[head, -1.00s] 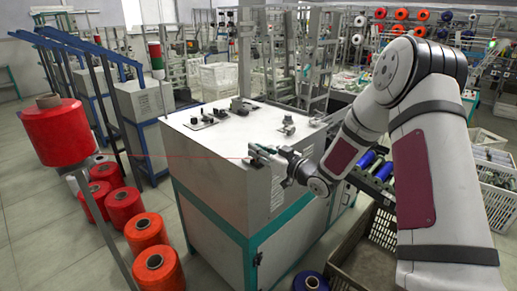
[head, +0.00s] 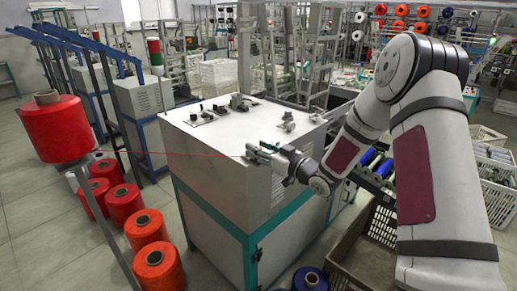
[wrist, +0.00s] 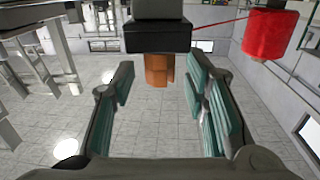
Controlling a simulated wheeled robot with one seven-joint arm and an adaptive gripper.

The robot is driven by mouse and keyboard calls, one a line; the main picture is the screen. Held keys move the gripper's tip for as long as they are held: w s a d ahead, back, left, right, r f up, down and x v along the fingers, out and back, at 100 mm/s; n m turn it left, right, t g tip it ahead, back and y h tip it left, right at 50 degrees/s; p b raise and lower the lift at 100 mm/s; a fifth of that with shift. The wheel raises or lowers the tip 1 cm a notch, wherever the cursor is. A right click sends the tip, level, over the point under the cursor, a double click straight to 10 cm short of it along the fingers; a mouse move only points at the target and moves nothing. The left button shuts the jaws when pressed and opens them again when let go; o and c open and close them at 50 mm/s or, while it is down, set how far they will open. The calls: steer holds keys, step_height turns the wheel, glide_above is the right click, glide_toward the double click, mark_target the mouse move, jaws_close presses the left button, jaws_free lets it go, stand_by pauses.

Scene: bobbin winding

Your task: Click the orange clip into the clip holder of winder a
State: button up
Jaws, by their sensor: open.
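My gripper (head: 257,151) is at the near right side of the white cabinet with the teal frame (head: 212,172). In the wrist view my gripper (wrist: 163,88) is open, with teal pads on both sides and nothing between them. An orange-brown piece, seemingly the orange clip (wrist: 157,70), sits just beyond the fingertips, right under a dark block (wrist: 157,38) that looks like the clip holder. Its upper part is hidden by the block, and I cannot tell how firmly it is seated. In the head view my gripper hides clip and holder.
A red thread (head: 190,155) runs from the large red spool (head: 60,130) to beside my gripper. Red and orange spools (head: 147,228) stand on the floor at left. A crate (head: 365,262) stands below my arm. Small fittings (head: 240,103) sit on the cabinet top.

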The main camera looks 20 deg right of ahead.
steer(key=v, duration=1.1)
steer(key=s+d+r+m+g+h, duration=0.25)
steer(key=s+r+g+h, duration=0.25)
steer(key=s+r+h, duration=0.45)
steer(key=s+a+r+m+g, duration=0.1)
steer(key=s+a, duration=0.3)
steer(key=s, duration=0.8)
steer(key=s+a+r+m+g, duration=0.2)
steer(key=s+a+g, duration=0.2)
steer(key=s, duration=0.8)
steer(key=shift+a, duration=0.15)
steer(key=shift+r+m, duration=0.1)
steer(key=shift+m, duration=0.15)
